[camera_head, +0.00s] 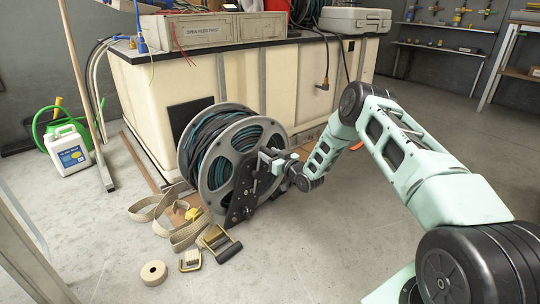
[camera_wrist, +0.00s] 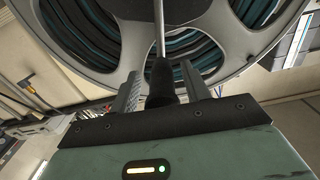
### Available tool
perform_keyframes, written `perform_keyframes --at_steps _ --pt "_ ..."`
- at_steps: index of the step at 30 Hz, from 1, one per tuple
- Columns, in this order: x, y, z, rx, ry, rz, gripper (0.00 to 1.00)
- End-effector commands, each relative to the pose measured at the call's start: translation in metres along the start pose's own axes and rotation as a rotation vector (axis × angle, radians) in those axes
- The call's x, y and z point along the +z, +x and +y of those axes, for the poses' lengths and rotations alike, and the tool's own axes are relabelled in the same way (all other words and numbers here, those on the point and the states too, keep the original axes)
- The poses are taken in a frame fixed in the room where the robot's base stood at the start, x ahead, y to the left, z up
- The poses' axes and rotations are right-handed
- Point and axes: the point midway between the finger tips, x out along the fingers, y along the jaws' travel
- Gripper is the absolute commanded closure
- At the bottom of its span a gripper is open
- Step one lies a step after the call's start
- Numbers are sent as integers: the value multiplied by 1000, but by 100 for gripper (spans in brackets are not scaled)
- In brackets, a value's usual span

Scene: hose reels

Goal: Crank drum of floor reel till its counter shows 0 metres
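The floor reel (camera_head: 222,155) stands on the concrete floor, its grey drum wound with dark and teal hose. A black side plate (camera_head: 241,200) stands at its near side; I cannot make out a counter reading. My gripper (camera_head: 272,160) is at the drum's right side, by the crank. In the wrist view the black crank handle (camera_wrist: 161,82) on a metal rod stands between the two fingers of my gripper (camera_wrist: 161,80). Narrow gaps show on both sides of the handle, so the fingers look open around it. The drum's spoked flange (camera_wrist: 105,60) fills the background.
A cream workbench (camera_head: 160,95) with a dark top stands right behind the reel. A white jug (camera_head: 68,150) stands left. Floor at the right is open.

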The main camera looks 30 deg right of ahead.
Motion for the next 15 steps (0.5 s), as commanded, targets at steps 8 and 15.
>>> perform_keyframes --at_steps 8,15 --pt "-2 -10 0 -1 0 0 53" --pt "-5 -58 0 1 3 -4 53"
